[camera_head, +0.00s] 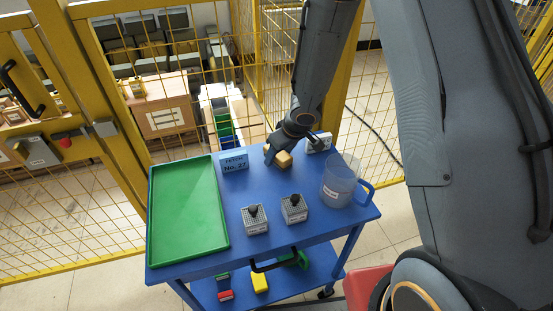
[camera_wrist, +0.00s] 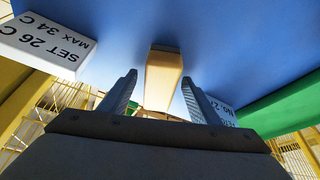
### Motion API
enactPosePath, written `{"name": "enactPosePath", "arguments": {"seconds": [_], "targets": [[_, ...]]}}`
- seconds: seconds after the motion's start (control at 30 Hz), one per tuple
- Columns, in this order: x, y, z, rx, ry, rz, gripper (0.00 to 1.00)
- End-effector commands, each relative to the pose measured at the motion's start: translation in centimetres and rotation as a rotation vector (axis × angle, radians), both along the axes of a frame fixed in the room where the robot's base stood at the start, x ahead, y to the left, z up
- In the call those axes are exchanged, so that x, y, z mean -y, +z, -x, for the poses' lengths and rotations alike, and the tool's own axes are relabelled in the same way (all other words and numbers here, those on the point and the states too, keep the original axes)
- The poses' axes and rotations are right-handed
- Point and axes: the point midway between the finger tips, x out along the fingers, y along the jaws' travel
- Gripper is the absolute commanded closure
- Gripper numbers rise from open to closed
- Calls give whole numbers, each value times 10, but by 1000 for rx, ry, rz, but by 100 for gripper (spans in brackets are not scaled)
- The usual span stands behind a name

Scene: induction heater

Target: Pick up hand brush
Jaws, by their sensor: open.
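The hand brush shows as a tan, wood-coloured block (camera_head: 284,160) on the blue cart top, near its back edge. In the wrist view the brush (camera_wrist: 163,75) stretches away from the camera, with a dark strip at its far end. My gripper (camera_head: 271,153) is at the brush in the head view and partly covers it. In the wrist view my gripper (camera_wrist: 159,80) is open, with one finger to each side of the brush and visible gaps between. I cannot tell how deep the fingers reach around it; its near end is partly hidden by my gripper.
The blue cart top (camera_head: 262,182) holds a green tray (camera_head: 187,212), a blue "No. 27" sign (camera_head: 234,162), a white "SET 26 C" display (camera_head: 318,142), two grey blocks with black knobs (camera_head: 255,219) and a clear jug (camera_head: 338,183). Yellow mesh fencing (camera_head: 90,225) stands behind.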

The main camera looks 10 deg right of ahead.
Motion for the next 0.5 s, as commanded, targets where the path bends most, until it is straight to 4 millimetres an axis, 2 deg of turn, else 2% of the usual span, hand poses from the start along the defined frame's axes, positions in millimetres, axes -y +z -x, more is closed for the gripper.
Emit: {"name": "enactPosePath", "arguments": {"seconds": [0.23,0.5], "targets": [[0,0,0,1,0,1,43],[0,0,0,0,-1,0,88]]}}
